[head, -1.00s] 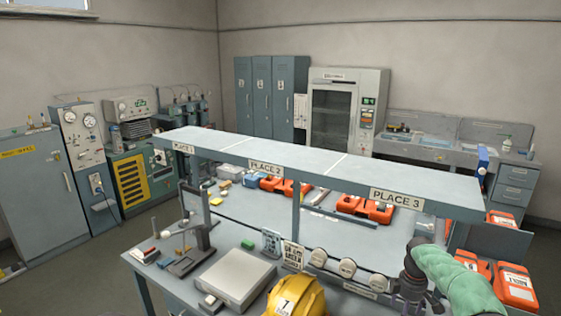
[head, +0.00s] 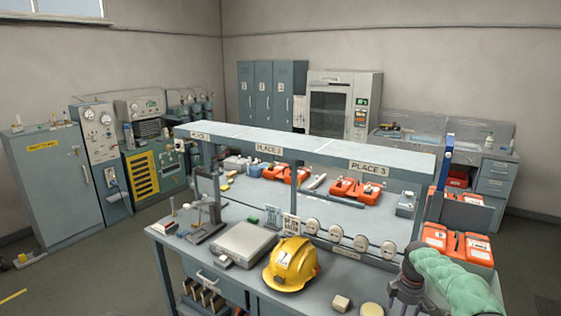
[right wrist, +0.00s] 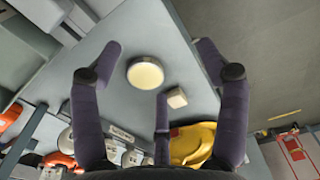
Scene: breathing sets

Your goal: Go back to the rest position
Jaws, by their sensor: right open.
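My right gripper (head: 408,295) is at the lower right of the head view, on my green-sleeved arm, by the right end of the workbench (head: 225,278). In the right wrist view its dark fingers (right wrist: 150,75) are spread wide with nothing between them. Below them on the bench top lie a round cream disc (right wrist: 145,74) and a small beige block (right wrist: 176,97). The disc (head: 371,309) and block (head: 341,303) also show in the head view. My left gripper is not in view.
A yellow helmet (head: 291,265) and a grey flat case (head: 240,243) sit on the bench. A shelf labelled PLACE 1 to PLACE 3 (head: 320,158) runs above it. Orange cases (head: 455,243) stand at the right. Grey floor (head: 70,275) is open at left.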

